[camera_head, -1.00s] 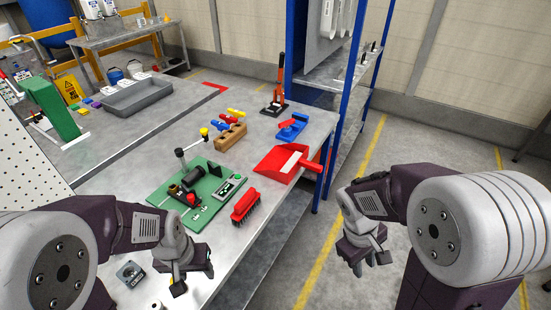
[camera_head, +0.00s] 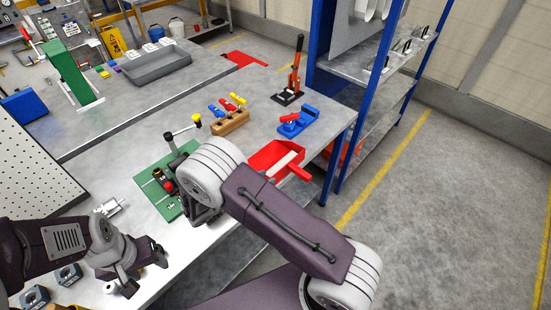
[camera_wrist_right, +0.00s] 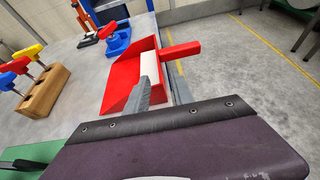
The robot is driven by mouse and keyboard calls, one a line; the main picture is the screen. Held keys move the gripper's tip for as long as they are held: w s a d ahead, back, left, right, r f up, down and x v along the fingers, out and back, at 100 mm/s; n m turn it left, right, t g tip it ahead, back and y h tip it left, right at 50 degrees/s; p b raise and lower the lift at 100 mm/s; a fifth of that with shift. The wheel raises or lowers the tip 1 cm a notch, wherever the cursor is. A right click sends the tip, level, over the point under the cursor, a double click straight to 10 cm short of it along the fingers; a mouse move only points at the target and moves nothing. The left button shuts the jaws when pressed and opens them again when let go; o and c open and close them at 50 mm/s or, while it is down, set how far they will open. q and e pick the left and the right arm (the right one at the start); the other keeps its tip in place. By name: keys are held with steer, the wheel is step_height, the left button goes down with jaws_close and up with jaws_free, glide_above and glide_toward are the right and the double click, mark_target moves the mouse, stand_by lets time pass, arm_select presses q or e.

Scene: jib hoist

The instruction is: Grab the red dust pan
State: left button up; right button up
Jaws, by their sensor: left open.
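The red dust pan (camera_head: 268,157) lies on the workbench near its right edge, its red handle (camera_head: 298,173) reaching over the edge. A white strip shows on it. In the right wrist view the pan (camera_wrist_right: 122,84) is just ahead, its handle (camera_wrist_right: 180,50) pointing right. My right gripper (camera_wrist_right: 148,88) shows there as a grey finger overlapping the pan's near part; I cannot tell whether it touches. In the head view my right arm covers part of the pan and most of that gripper. My left gripper (camera_head: 140,277) is open and empty over the bench's near left.
A blue clamp tool (camera_head: 297,121), a wooden block with coloured handles (camera_head: 230,122) and an orange-handled press (camera_head: 290,75) stand behind the pan. A green board (camera_head: 160,184) lies left. A blue-post shelf (camera_head: 329,165) stands close right of the bench.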

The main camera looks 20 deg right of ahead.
mark_target(279, 172)
steer(key=shift+s+a, duration=0.1)
steer(key=shift+a, duration=0.5)
steer(key=x, duration=0.3)
steer(key=shift+d, duration=0.35)
steer(key=p+x, duration=0.1)
steer(key=x, duration=0.5)
steer(key=shift+a, duration=0.15)
jaws_close()
stand_by(0.4)
